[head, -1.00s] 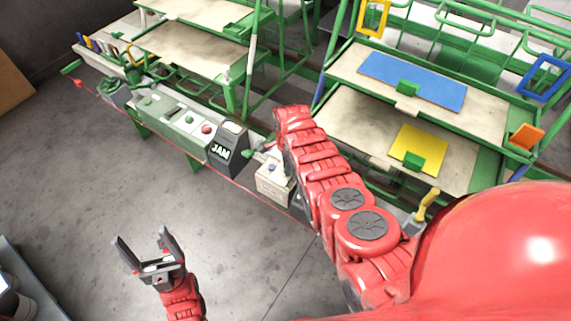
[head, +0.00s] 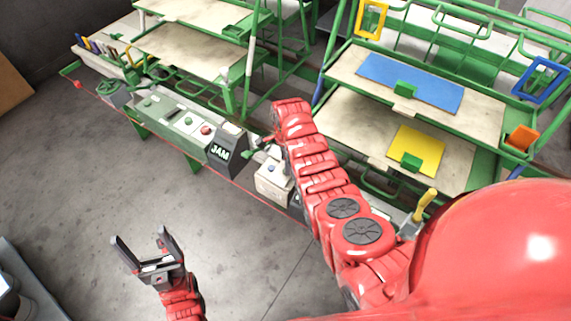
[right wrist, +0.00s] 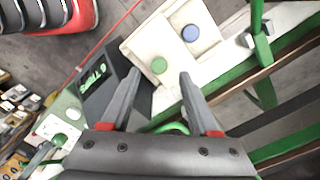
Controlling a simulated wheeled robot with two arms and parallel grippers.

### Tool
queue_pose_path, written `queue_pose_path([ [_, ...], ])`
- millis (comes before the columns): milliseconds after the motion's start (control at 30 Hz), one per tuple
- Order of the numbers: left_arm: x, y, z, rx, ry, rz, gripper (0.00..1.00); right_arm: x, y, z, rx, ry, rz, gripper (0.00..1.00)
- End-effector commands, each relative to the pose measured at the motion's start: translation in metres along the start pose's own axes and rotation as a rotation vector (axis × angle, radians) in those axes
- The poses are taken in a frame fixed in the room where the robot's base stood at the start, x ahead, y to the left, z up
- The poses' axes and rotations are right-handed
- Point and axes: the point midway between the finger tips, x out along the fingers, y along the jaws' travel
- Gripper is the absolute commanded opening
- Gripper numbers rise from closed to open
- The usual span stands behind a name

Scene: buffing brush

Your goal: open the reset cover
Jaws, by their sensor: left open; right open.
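In the right wrist view the pale box (right wrist: 207,20) shows a green button (right wrist: 158,65) and a blue button (right wrist: 190,34). I cannot make out for sure which part is the reset cover. My right gripper (right wrist: 160,82) is open and empty, its fingertips to either side of the green button in that view; I cannot tell contact. My arm mostly hides it in the head view. My left gripper (head: 140,244) is open and empty over the floor, away from the bench.
A green control panel (head: 185,122) with buttons, one red, lies left of the sign. Green-framed shelves rise behind the bench, with a blue sheet (head: 410,80) and a yellow sheet (head: 417,148). A yellow-handled tool (head: 424,207) stands at right. The floor in front is clear.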

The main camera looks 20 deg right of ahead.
Motion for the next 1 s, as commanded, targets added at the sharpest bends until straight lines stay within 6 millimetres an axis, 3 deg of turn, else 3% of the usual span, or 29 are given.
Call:
queue_pose_path([
  [267, -0.015, 0.001, 0.003, 0.0, -0.001, 0.0, 0.81, -0.03, -0.001, 0.0, -0.001, -0.001, -0.006, 0.61],
  [533, -0.035, 0.002, 0.006, 0.0, -0.001, 0.0, 0.81, -0.08, -0.001, 0.0, 0.0, -0.001, -0.008, 0.61],
  [600, -0.009, 0.0, 0.002, 0.0, -0.001, 0.0, 0.81, -0.107, 0.0, 0.0, -0.001, 0.001, 0.0, 0.61],
  [700, 0.004, 0.0, -0.001, 0.0, 0.0, 0.0, 0.81, -0.122, 0.0, 0.0, -0.001, 0.0, 0.0, 0.61],
  [1000, 0.016, -0.001, -0.003, 0.0, -0.001, 0.0, 0.81, -0.14, 0.0, 0.001, -0.001, -0.001, 0.001, 0.61],
])
